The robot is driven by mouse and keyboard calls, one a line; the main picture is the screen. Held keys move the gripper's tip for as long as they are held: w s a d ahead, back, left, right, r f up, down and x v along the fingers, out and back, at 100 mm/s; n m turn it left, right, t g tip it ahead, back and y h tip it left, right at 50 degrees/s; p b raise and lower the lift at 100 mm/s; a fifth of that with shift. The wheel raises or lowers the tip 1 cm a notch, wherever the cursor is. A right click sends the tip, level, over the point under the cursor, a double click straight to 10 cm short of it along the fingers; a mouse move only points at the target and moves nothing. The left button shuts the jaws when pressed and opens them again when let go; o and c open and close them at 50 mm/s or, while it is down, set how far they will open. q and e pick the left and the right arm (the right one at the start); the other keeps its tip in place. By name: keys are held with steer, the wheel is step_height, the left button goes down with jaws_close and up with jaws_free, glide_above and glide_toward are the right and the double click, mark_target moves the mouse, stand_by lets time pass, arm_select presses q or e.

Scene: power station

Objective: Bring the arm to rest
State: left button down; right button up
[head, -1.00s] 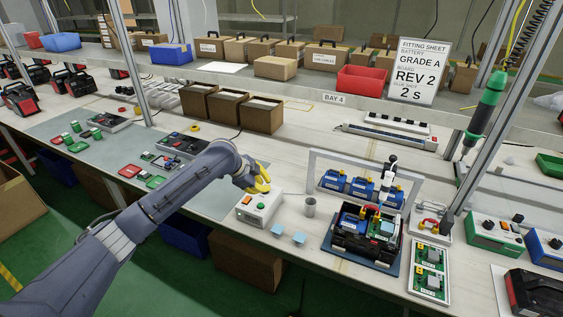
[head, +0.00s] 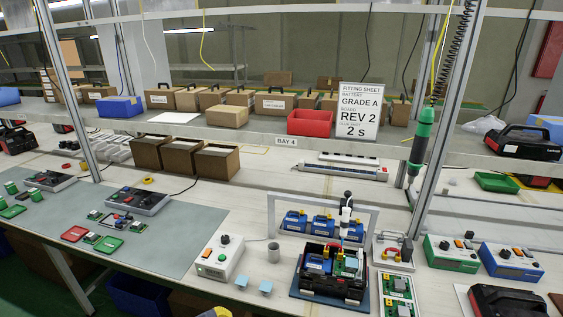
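A small yellow piece (head: 216,313) shows at the bottom edge of the head view. It looks like the tip of my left gripper, mostly cut off by the frame, so its fingers cannot be read. The rest of the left arm is out of view. My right gripper and arm are not in view. No object is seen in either gripper.
A green-handled driver (head: 421,135) hangs at the right. The grey mat (head: 165,245) has free room.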

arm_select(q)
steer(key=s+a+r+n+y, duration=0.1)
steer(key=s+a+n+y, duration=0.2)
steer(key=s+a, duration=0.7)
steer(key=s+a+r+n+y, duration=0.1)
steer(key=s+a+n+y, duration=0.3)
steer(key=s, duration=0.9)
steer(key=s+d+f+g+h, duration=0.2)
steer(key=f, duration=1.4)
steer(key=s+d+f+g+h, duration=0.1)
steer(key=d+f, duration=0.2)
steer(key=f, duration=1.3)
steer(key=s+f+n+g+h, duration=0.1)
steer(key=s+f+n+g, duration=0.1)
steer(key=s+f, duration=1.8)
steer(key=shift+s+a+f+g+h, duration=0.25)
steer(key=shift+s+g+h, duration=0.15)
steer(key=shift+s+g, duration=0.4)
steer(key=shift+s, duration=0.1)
